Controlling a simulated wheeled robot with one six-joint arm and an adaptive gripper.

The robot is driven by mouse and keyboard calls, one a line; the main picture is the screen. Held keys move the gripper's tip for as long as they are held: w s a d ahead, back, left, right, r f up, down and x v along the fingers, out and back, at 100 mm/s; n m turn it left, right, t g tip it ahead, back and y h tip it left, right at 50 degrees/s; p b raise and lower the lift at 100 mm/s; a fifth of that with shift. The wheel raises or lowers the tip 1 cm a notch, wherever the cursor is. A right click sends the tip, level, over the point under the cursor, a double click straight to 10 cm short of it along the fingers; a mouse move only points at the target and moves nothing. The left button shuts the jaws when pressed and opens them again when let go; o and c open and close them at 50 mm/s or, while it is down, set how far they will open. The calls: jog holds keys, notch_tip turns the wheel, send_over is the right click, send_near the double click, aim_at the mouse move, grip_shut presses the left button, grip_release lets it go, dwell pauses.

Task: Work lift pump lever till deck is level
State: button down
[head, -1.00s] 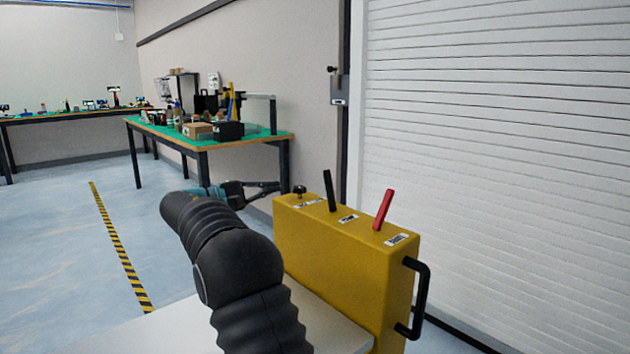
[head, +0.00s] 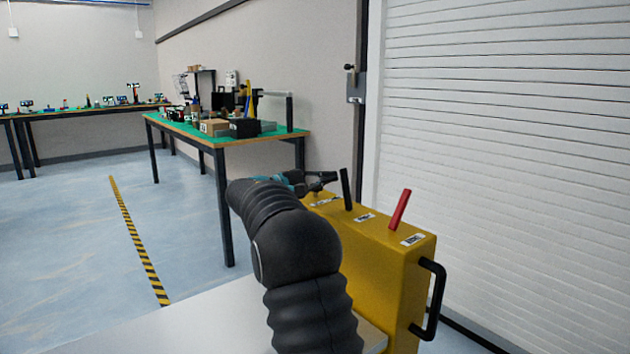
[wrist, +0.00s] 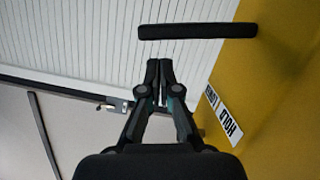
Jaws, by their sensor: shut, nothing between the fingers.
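The yellow pump box (head: 395,275) stands right of my arm in the head view. A black lever (head: 346,188), leaning slightly, and a red lever (head: 399,209) rise from its top. My gripper (head: 334,178) is shut and empty, just left of the black lever in the picture. In the wrist view, a black bar, apparently that lever (wrist: 197,31), lies beyond the shut fingertips (wrist: 160,63), with a visible gap. The box's yellow face (wrist: 270,85) fills the right side, with a label (wrist: 224,116) reading HOLD. I cannot identify the deck or its tilt.
A pale flat surface (head: 180,330) lies low beside the box. The box has a black side handle (head: 434,300). A white shutter (head: 510,150) stands behind. A cluttered green-topped bench (head: 280,138) is further back. The floor left, with a striped line (head: 140,240), is clear.

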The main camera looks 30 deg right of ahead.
jog(key=shift+s+d+r, duration=0.1)
jog(key=shift+s+d, duration=0.05)
jog(key=shift+s, duration=0.6)
jog(key=shift+s+r+m+b, duration=0.1)
jog(key=shift+s+m+b, duration=0.2)
jog(key=shift+m+b, duration=0.25)
jog(key=m+b, duration=0.1)
jog(key=s+m+b, duration=0.2)
jog(key=b, duration=0.1)
jog(key=shift+s+d+r+y, duration=0.1)
jog(key=shift+d+r+y, duration=0.15)
jog(key=shift+y, duration=0.15)
jog(key=s+m+b, duration=0.1)
jog(key=b, duration=0.1)
jog(key=s+m+y+b, duration=0.1)
jog(key=m+b, duration=0.1)
jog(key=shift+s+d+r+t, duration=0.1)
jog(key=shift+s+r+t, duration=0.1)
jog(key=shift+s+t, duration=0.15)
jog(key=shift+w+r+p, duration=0.25)
jog(key=shift+r+p, duration=0.1)
jog(key=w+r+p, duration=0.2)
jog(key=w+p, duration=0.1)
send_near(343, 178)
jog(key=shift+w+a+r, duration=0.3)
jog(key=shift+w+r, duration=0.1)
jog(key=shift+r, duration=0.15)
jog(key=shift+w+a+r, duration=0.3)
jog(key=shift+w+r, duration=0.05)
jog(key=shift+r, duration=0.2)
